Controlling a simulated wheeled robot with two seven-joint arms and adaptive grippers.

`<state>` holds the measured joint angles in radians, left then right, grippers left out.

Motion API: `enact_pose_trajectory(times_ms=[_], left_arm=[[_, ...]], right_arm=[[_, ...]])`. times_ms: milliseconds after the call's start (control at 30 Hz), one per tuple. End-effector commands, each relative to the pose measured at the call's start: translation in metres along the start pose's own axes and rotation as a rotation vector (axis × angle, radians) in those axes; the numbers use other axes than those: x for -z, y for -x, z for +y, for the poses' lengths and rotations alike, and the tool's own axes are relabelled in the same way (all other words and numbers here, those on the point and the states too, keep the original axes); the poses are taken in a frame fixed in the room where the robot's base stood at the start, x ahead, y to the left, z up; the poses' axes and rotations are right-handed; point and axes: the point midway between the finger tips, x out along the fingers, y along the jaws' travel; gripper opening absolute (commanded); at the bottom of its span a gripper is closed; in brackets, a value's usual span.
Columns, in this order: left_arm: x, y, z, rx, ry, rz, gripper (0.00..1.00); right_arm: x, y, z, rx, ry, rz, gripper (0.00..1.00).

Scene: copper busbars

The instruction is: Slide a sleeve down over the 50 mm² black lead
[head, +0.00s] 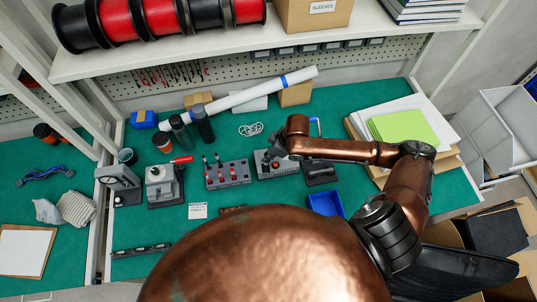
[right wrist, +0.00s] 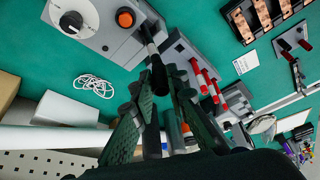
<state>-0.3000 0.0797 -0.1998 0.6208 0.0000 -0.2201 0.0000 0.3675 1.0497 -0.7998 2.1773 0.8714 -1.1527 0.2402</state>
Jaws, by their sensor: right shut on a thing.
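My right gripper (right wrist: 155,88) is shut on a slim black lead (right wrist: 152,48) with a pale band. I cannot tell whether a sleeve is on it. The grey lead block (head: 228,180) holds upright red and black leads; red leads with pale bands (right wrist: 208,84) show in the right wrist view, right of the gripper. A grey machine with an orange knob (right wrist: 126,17) and a dial (right wrist: 72,22) lies behind the held lead. My left gripper is not in view.
A blue bin (head: 325,204) stands right of the block. Two grey presses (head: 162,186) stand left of it. Dark bottles (head: 202,122), a white roll (head: 245,98) and a white cord (head: 250,129) are behind. A SLEEVES box (head: 310,14) sits on the shelf.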

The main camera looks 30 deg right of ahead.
Motion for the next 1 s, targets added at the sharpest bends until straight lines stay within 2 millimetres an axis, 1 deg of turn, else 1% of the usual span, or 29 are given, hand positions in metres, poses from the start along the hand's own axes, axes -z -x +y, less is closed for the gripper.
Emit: enact_pose_trajectory(times_ms=[567, 1000], left_arm=[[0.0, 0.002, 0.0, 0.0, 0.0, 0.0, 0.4], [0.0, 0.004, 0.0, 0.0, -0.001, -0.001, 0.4]], right_arm=[[0.0, -0.001, 0.0, 0.0, 0.0, 0.0, 0.07], [-0.004, -0.01, 0.001, -0.001, 0.0, -0.001, 0.07]])
